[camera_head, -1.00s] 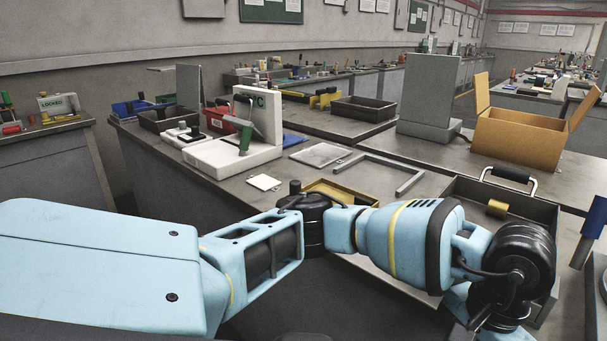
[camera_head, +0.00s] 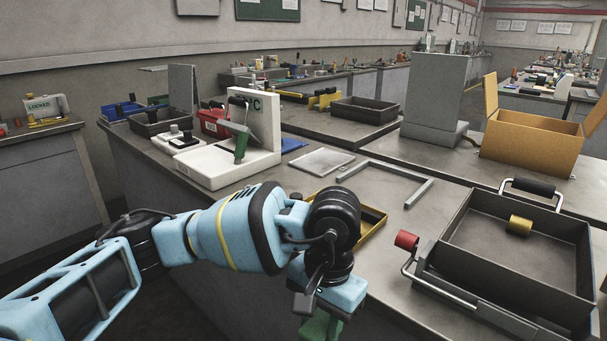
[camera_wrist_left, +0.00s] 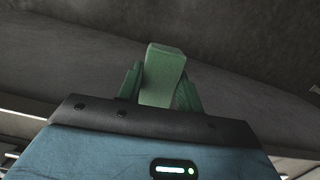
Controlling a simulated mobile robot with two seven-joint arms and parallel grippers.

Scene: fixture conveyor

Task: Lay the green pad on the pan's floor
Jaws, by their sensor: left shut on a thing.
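The green pad (camera_wrist_left: 164,74) is a small pale green block in the left wrist view. My left gripper (camera_wrist_left: 160,88) is shut on it, with a darker green finger on each side. In the head view my left gripper (camera_head: 320,322) points down at the bottom edge, left of the pan and apart from it. The pad cannot be told clearly from the fingers there. The dark grey pan (camera_head: 462,283), rectangular with raised walls, stands at the right of the bench. A yellow cylinder (camera_head: 519,226) shows inside it over bare floor. My right gripper is not in view.
A yellow-rimmed tray (camera_head: 374,219) lies partly behind my wrist. A grey bracket frame (camera_head: 404,185) and flat plate (camera_head: 322,160) lie beyond.

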